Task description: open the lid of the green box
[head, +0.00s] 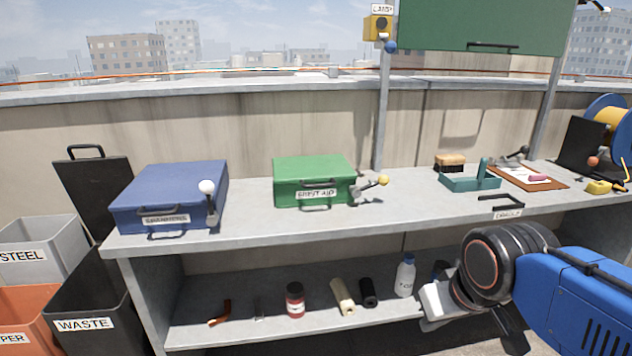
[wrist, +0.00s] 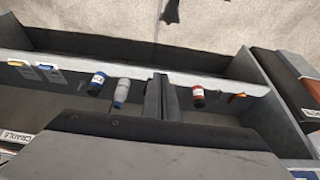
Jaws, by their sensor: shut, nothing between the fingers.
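The green box (head: 314,181) stands on the grey bench top left of centre in the head view, its lid down. In the head view my arm is low at the right, in front of the bench and well apart from the box. The green box is not in the wrist view.
A blue box (head: 170,197) with a white-knobbed lever stands left on the bench top (head: 250,228). A teal tray (head: 470,181) and a brown board (head: 527,179) are at right. The lower shelf holds bottles (head: 405,276) and rolls. Bins (head: 85,320) stand at left.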

